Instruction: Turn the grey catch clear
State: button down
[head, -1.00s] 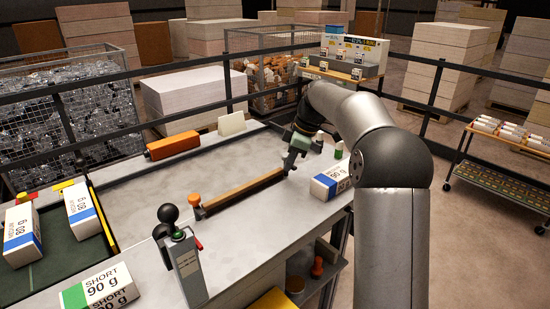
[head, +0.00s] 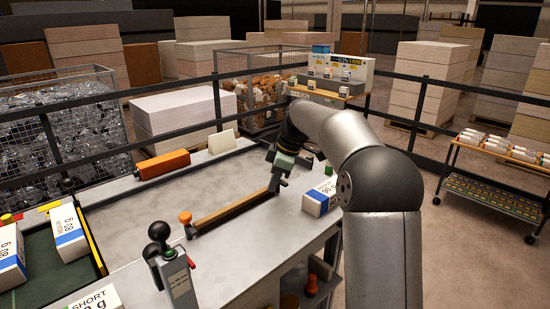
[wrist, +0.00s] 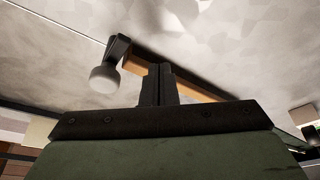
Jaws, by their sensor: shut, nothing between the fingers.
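The grey catch (wrist: 104,77) shows in the wrist view as a rounded grey end on a dark arm, beside the near end of a wooden bar (wrist: 190,85). My gripper (wrist: 158,70) is shut and empty, with its fingers just right of the catch. A small gap shows between them in this view; I cannot tell the depth. In the head view my gripper (head: 275,184) is low over the right end of the wooden bar (head: 230,207). There the catch is too small and dark to tell from the fingers.
An orange knob (head: 185,217) stands at the bar's left end. A white and blue ream (head: 320,199) lies right of my gripper. A lever post (head: 175,275) stands in front. The grey tabletop behind the bar is clear.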

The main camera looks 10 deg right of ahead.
notch_tip(320, 180, up, 10)
jog(key=w+d, duration=0.1)
jog(key=d, duration=0.1)
jog(key=shift+f+p, duration=0.25)
jog(key=shift+p, duration=0.15)
jog(key=shift+w+a, duration=0.1)
